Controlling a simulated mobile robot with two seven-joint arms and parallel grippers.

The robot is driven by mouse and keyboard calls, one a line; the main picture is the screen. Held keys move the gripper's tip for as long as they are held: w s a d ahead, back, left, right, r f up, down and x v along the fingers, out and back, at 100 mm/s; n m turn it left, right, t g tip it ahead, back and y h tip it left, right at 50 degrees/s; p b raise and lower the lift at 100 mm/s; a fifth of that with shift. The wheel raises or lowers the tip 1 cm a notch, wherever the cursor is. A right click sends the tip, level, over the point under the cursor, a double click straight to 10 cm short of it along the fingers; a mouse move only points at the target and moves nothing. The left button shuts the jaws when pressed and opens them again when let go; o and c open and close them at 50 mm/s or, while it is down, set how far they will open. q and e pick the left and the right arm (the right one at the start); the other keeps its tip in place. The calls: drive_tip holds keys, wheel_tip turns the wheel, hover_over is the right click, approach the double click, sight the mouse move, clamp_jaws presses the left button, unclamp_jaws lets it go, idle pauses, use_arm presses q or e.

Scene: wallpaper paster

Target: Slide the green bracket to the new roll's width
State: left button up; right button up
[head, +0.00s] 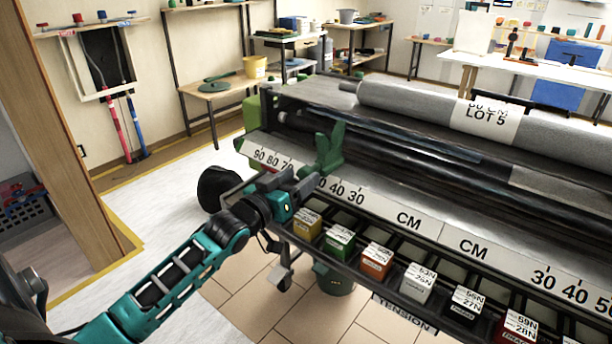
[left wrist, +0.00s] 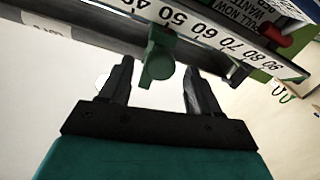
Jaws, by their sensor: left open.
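The green bracket (head: 330,150) stands upright on the machine's front rail, behind the CM scale (head: 405,219). In the head view it covers the scale between the 70 and the 50. In the left wrist view the green bracket (left wrist: 159,55) hangs down near the 50 and 60 marks. My left gripper (head: 308,183) is open just in front of and below it. In the left wrist view the left gripper's fingertips (left wrist: 158,68) lie one on each side of the bracket, with gaps. The grey roll (head: 415,103) has a label (head: 484,121) reading LOT 5; its upper line is partly cut off.
A row of coloured tension blocks (head: 375,259) sits below the scale, close to my left arm. A dark round wheel (head: 219,189) is at the machine's left end. A wooden post (head: 72,130) stands at the left. White floor lies open between them.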

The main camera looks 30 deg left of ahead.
sight(303, 176)
use_arm(q)
drive_tip(key=shift+w, duration=1.7)
clamp_jaws()
